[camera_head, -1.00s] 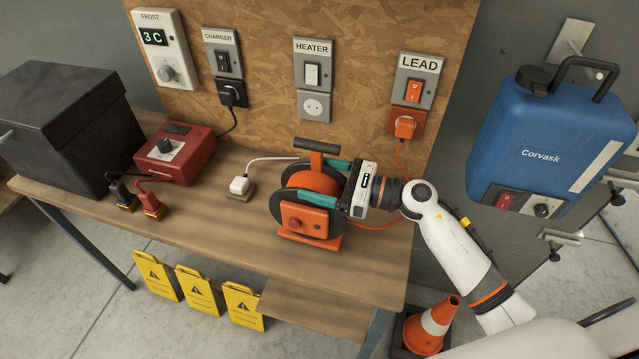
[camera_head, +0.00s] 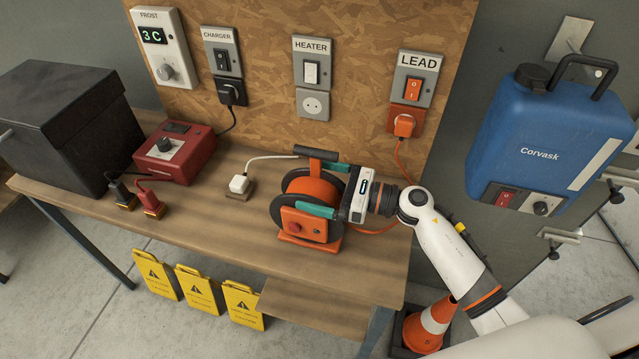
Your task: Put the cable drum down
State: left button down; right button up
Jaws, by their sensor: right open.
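The cable drum (camera_head: 301,223), an orange reel with black side discs and a dark top handle, stands upright on the wooden workbench (camera_head: 232,228). Its orange lead runs to the plug in the socket marked LEAD (camera_head: 404,123). My right gripper (camera_head: 325,190) comes in from the right with its teal fingers open. One finger reaches over the back of the drum near the handle, the other across its front disc. I cannot tell whether either finger touches the drum. My left gripper is not in view.
A black box (camera_head: 65,130) and a red charger (camera_head: 175,153) stand on the bench's left. A white plug (camera_head: 239,185) lies left of the drum. A blue Corvask unit (camera_head: 550,145) is at the right. An orange cone (camera_head: 430,325) stands below.

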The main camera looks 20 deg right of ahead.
jog(key=shift+d+r, duration=0.1)
jog(key=shift+r, duration=0.05)
jog(key=b+v, duration=0.4)
jog(key=v, duration=0.8)
